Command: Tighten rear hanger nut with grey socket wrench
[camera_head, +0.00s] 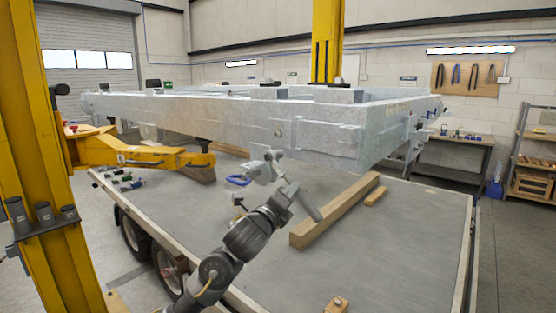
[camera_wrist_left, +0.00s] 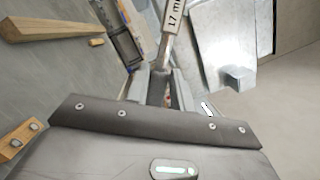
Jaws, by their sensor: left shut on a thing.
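My left gripper (camera_head: 274,172) is raised below the near side beam of the pale grey trailer frame (camera_head: 200,113). In the left wrist view, my left gripper (camera_wrist_left: 160,85) is shut on the grey socket wrench (camera_wrist_left: 170,22), whose light label reads "17 m", partly cut off. The wrench points away from the jaws, and its far end is out of that view. A round bolt or nut (camera_head: 278,132) shows on the beam's side above the gripper. I cannot tell whether it is the rear hanger nut, or whether the wrench touches any nut. My right gripper is not in view.
A blue loop-shaped item (camera_head: 238,180) shows just left of the gripper. A long timber (camera_head: 335,208) and a short one (camera_head: 376,195) lie on the grey deck (camera_head: 400,255). A yellow lift arm (camera_head: 140,154) reaches under the frame at left. The deck's right side is clear.

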